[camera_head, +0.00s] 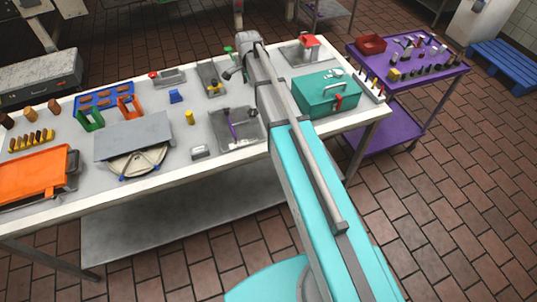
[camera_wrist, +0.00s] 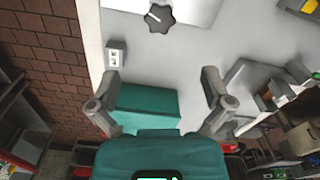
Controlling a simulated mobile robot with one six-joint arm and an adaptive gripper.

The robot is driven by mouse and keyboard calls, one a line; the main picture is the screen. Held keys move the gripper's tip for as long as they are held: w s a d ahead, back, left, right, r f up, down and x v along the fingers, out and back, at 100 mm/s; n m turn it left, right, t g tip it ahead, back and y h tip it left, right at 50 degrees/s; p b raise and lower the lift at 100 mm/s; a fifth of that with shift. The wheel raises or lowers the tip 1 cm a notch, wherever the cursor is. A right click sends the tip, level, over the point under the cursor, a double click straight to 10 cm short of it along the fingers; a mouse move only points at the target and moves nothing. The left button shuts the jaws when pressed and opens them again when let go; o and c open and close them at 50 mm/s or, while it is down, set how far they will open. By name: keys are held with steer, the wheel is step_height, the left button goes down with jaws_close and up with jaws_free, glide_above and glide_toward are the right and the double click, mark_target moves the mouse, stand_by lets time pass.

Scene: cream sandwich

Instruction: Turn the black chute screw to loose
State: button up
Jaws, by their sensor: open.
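A black star-shaped screw knob (camera_wrist: 160,18) shows at the top middle of the wrist view, on a pale plate. I take it to be the chute screw. My gripper (camera_wrist: 161,75) is open, with its two fingers spread wide and nothing between the tips. The knob lies beyond the fingertips in the picture and apart from them. I cannot tell how tight the screw is. In the head view my arm hides much of the middle of the table, and I cannot pick out the knob there.
A small white box (camera_wrist: 115,53) is left of the knob. A teal block (camera_wrist: 145,105) shows between the fingers. The white table (camera_head: 175,192) also holds an orange tray (camera_head: 35,175), a green toolbox (camera_head: 318,92) and small parts. A purple cart (camera_head: 388,138) stands at right.

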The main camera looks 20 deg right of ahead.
steer(key=s+f+n+b, duration=0.6)
steer(key=s+n, duration=0.1)
steer(key=s, duration=0.5)
steer(key=s+f+n+b, duration=0.7)
steer(key=s, duration=0.5)
steer(key=shift+s+a, duration=0.15)
steer(key=shift+s, duration=0.1)
stand_by(0.4)
